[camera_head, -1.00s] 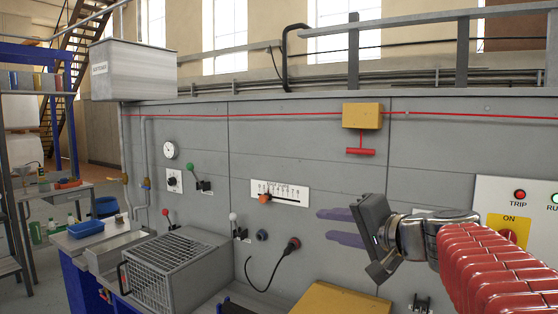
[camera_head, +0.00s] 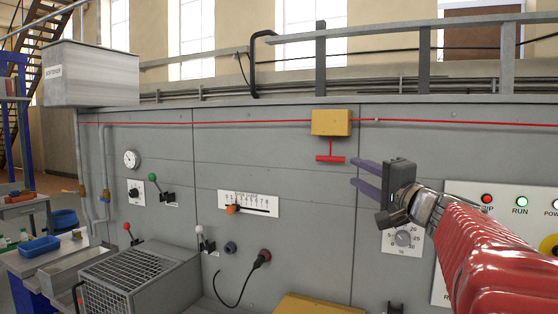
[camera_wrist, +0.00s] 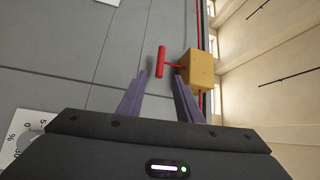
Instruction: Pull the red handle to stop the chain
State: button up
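The red T-shaped handle (camera_head: 330,158) hangs on a short red stem under a yellow box (camera_head: 331,122) on the grey machine wall. My gripper (camera_head: 354,173) is just right of and slightly below the handle, its purple fingers spread apart and pointing left towards it. In the wrist view, the red handle (camera_wrist: 161,62) and the yellow box (camera_wrist: 197,69) lie beyond the fingertips. The open gripper (camera_wrist: 162,82) is empty, with the handle ahead of the gap between its fingers. I cannot tell the exact distance from the fingertips to the handle.
A red cord (camera_head: 240,123) runs along the wall through the yellow box. A dial plate (camera_head: 403,238) and a control panel (camera_head: 520,215) are at the right. A mesh-topped box (camera_head: 135,280) and levers are at lower left. The wall around the handle is mostly clear.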

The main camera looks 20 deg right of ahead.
aim_at(334, 161)
jog(key=w, duration=0.4)
jog(key=w+r, duration=0.1)
jog(key=w, duration=0.8)
jog(key=shift+w+d+r, duration=0.2)
jog(key=shift+d+r, duration=0.05)
jog(key=shift+r, duration=0.15)
grip_shut()
